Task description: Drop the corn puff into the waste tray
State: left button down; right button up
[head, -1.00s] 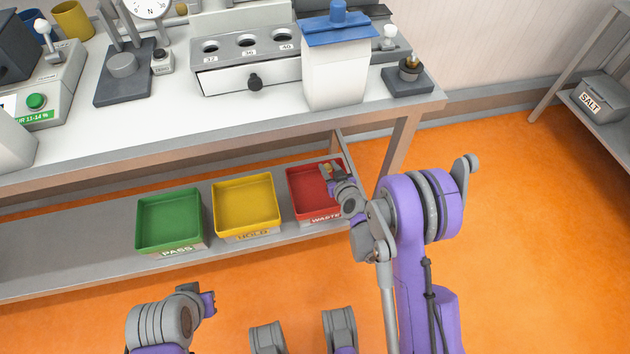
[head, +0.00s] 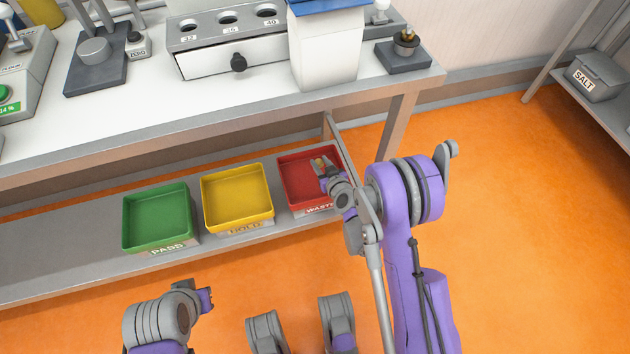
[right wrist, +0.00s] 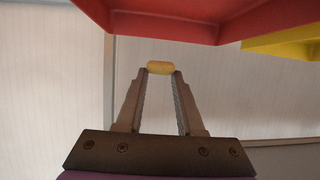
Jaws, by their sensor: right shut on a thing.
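The waste tray (head: 295,182) is a red open tray at the right of the row on the low shelf, labelled WASTE. My right gripper (head: 321,167) is over its right part in the head view, shut on the small yellow corn puff (head: 318,161). In the right wrist view the corn puff (right wrist: 160,68) sits between the fingertips, apart from the red tray (right wrist: 190,28) at the top of the picture. The exact height over the tray is hard to tell. My left gripper (head: 207,300) is at the lower left, away from the trays; its jaws are unclear.
The yellow HOLD tray (head: 237,229) and green PASS tray (head: 158,246) stand to the left on the shelf (head: 60,255). The worktop (head: 150,112) with instruments overhangs behind. A table leg (head: 396,125) rises right of the waste tray.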

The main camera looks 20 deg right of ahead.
jog(key=o, duration=1)
jog(key=b+v, duration=0.1)
jog(key=v, duration=0.9)
jog(key=shift+s+r+b, duration=0.2)
jog(key=shift+s+b, duration=0.15)
jog(key=shift+r, duration=0.1)
